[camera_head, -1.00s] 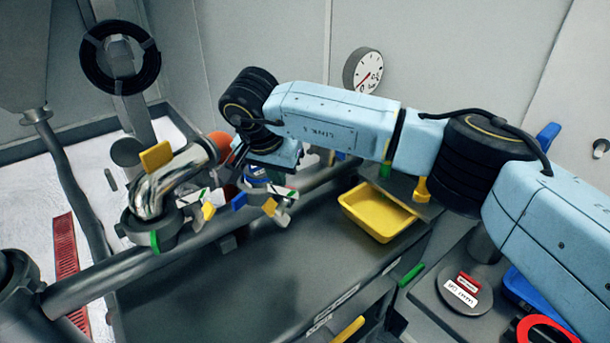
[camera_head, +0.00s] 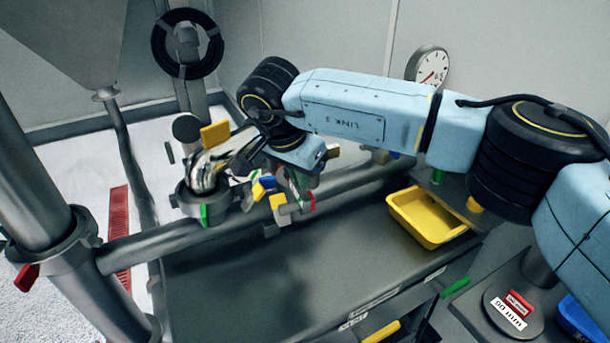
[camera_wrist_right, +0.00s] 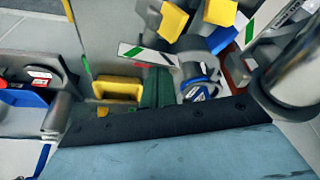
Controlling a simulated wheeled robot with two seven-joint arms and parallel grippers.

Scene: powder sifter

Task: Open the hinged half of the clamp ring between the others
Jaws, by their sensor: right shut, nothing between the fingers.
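Several clamp rings with coloured tabs sit along the grey pipe (camera_head: 150,247). One grey ring (camera_head: 192,200) with a green tab (camera_head: 204,215) is around the base of the shiny elbow (camera_head: 205,172). The clamp ring between the others shows only in part, among blue (camera_head: 268,182) and yellow (camera_head: 278,200) tabs beside my right gripper (camera_head: 298,182). My right gripper is shut and empty, partly hidden below its wrist; contact is unclear. In the right wrist view, yellow blocks (camera_wrist_right: 173,20) and a green-and-white striped lever (camera_wrist_right: 148,54) are close ahead. My left gripper is out of view.
A yellow tray (camera_head: 430,218) stands right of the pipe, below my right arm. A dial gauge (camera_head: 427,66) is at the back. A round stand with a label (camera_head: 508,312) is at lower right. The grey deck before the pipe is clear.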

